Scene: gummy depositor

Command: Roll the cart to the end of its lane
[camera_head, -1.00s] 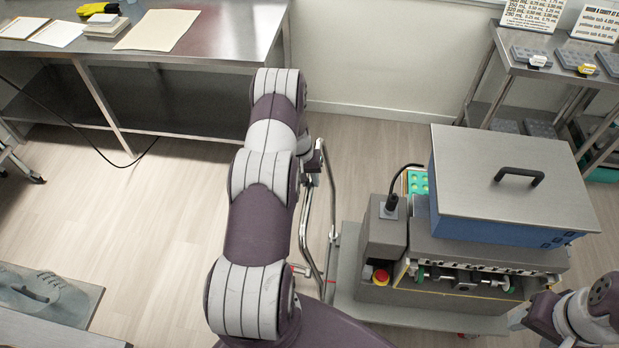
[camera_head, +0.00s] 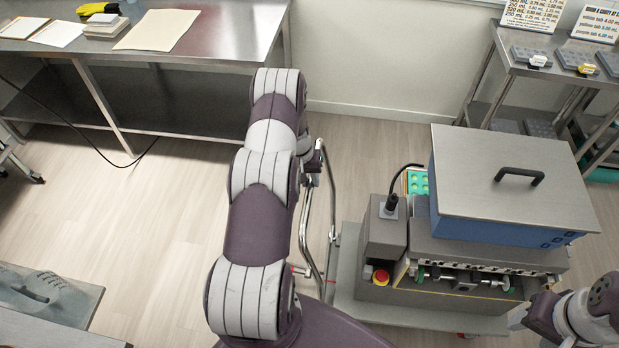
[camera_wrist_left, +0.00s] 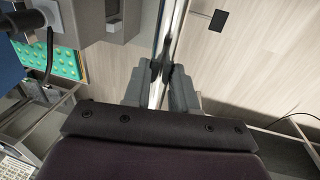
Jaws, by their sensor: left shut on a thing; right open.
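The cart (camera_head: 345,290) is a low grey platform on the floor at right of centre in the head view, carrying the depositor machine. Its chrome tube handle (camera_head: 304,225) rises on its left side. My left gripper (camera_head: 315,163) is partly hidden behind my own arm. In the left wrist view, its two dark fingers (camera_wrist_left: 160,88) are shut around the shiny handle tube (camera_wrist_left: 168,45). My right gripper (camera_head: 518,321) is open at the lower right, beside the machine's front and only partly visible.
The machine has a blue hopper with a steel lid (camera_head: 510,180) and a red button (camera_head: 381,277). A steel workbench (camera_head: 215,35) stands at the back left, a shelf rack (camera_head: 510,68) at the back right. Floor between them is clear. A cable hangs under the bench.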

